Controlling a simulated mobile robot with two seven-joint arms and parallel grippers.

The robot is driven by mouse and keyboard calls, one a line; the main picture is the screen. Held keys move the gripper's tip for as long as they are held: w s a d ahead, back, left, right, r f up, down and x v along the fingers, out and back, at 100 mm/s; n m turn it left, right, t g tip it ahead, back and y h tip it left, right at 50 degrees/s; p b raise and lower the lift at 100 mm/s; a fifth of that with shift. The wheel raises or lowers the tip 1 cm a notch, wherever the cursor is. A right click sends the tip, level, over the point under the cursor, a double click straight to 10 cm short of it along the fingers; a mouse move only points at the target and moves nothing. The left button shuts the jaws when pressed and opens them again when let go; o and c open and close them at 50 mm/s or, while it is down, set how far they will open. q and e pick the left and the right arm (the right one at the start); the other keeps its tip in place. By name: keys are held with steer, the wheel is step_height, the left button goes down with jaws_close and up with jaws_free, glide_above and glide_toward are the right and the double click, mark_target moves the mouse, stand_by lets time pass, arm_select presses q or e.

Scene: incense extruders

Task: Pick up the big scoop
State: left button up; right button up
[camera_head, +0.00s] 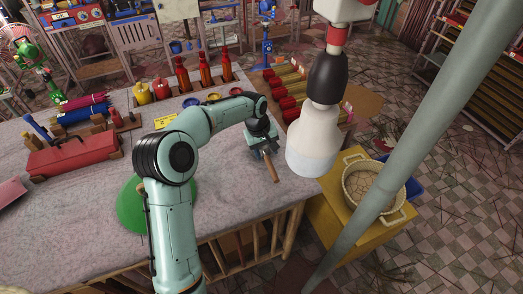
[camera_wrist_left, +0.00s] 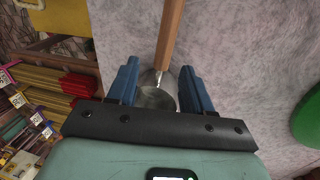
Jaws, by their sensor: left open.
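The big scoop shows in the left wrist view, with a round metal bowl (camera_wrist_left: 157,92) and a brown wooden handle (camera_wrist_left: 170,35). In the head view its handle (camera_head: 271,168) points toward the front right of the grey table (camera_head: 235,190); the bowl is hidden by my gripper. My left gripper (camera_head: 263,147) is over the scoop. In the left wrist view its two blue fingers (camera_wrist_left: 158,85) stand open on either side of the bowl, with gaps between them and the metal. My right gripper is not identifiable in these views.
A green round thing (camera_head: 130,205) lies behind my left arm on the table. Red bottles (camera_head: 205,72) and small coloured bowls (camera_head: 213,97) stand along the back. A red box (camera_head: 72,153) is at left. A basket (camera_head: 374,188) sits on a yellow stand at right.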

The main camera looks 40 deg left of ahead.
mark_target(267, 158)
arm_select(q)
steer(key=shift+w+d+f, duration=0.15)
steer(key=shift+w+f, duration=0.05)
steer(key=shift+f, duration=1.2)
steer(key=shift+w+d+f, duration=0.1)
steer(key=shift+w+f, duration=0.05)
steer(key=shift+f, duration=1.2)
jaws_close()
